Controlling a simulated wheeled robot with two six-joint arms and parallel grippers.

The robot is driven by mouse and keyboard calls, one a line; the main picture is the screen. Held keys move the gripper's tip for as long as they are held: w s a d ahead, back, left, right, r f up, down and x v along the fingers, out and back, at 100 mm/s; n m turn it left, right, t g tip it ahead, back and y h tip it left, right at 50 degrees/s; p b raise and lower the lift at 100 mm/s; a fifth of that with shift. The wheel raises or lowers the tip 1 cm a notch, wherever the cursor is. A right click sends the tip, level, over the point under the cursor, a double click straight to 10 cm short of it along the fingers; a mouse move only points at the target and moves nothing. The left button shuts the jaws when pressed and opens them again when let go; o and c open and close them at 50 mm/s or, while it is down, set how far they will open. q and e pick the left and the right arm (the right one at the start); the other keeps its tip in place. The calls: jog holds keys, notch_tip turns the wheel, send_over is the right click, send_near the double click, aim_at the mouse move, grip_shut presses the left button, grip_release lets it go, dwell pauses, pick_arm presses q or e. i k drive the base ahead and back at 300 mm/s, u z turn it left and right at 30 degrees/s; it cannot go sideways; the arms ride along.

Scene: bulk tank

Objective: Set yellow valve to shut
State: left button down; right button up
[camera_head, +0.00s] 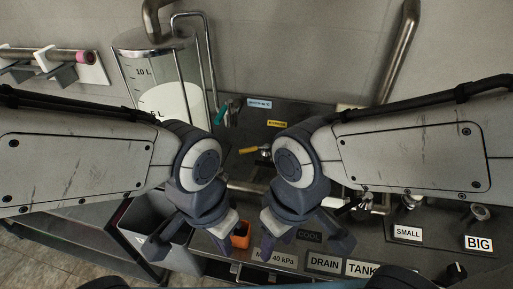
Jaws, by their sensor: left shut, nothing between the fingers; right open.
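The yellow valve (249,150) shows as a small yellow lever lying roughly level across the panel, with its metal body at its right end. It is in the gap between my two arms, beyond the grippers. My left gripper (190,240) is shut and empty, below and left of the valve. My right gripper (307,236) is open and empty, below and right of the valve. Neither gripper touches the lever. My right wrist is close to the valve body and may hide part of its pipe.
A teal-handled valve (220,115) is up left of the yellow one, beside a clear graduated tank (160,75). A yellow label (277,124) is above the valve. Metal pipes and labelled fittings, including BIG (479,243), fill the right. An orange item (240,235) is near my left gripper.

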aim_at(248, 150)
jog(key=u, duration=2.25)
jog(key=i, duration=0.65)
jog(key=z, duration=2.2)
